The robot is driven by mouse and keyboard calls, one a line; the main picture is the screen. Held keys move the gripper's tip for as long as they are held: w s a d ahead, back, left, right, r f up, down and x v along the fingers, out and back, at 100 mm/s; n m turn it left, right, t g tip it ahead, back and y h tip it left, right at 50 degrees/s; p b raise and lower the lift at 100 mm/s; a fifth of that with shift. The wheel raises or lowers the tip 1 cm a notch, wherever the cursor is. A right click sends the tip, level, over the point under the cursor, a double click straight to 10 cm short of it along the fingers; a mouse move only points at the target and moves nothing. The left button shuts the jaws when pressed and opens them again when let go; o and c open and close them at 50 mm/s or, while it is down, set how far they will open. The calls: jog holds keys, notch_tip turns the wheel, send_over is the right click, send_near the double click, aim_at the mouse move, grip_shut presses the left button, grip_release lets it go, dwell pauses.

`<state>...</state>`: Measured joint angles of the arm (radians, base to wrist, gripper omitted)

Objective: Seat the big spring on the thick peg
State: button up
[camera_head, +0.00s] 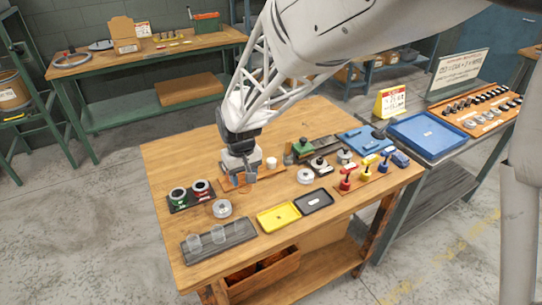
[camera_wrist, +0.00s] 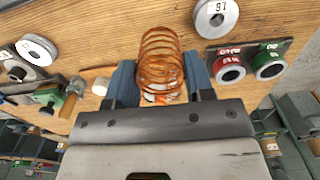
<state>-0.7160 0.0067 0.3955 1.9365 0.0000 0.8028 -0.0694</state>
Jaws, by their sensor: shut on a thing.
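The big copper-coloured spring (camera_wrist: 161,60) stands out between the fingers of my gripper (camera_wrist: 163,88) in the wrist view. The fingers are shut on its near end, one on each side. In the head view my gripper (camera_head: 239,178) is low over the table's left half, above or beside a wooden strip (camera_head: 262,173). A short white peg (camera_head: 271,162) stands on that strip, right of my gripper; a white stub also shows in the wrist view (camera_wrist: 100,86). I cannot tell which peg is the thick one. What lies under the spring is mostly hidden.
A dark block with red and green rings (camera_head: 191,196) is left of my gripper. A metal spool (camera_head: 222,208), a dark tray with clear cups (camera_head: 219,239) and a yellow tray (camera_head: 278,217) lie in front. A green-topped device (camera_head: 303,148) and red-based levers (camera_head: 347,181) stand to the right.

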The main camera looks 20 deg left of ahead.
jog(key=shift+w, duration=0.1)
notch_tip(320, 180, up, 4)
send_over(271, 159)
jog(key=shift+d, duration=0.1)
jog(key=shift+f, duration=0.2)
dwell(0.3)
jog(key=shift+f, duration=2.45)
jog(key=shift+f, duration=1.7)
dwell(2.2)
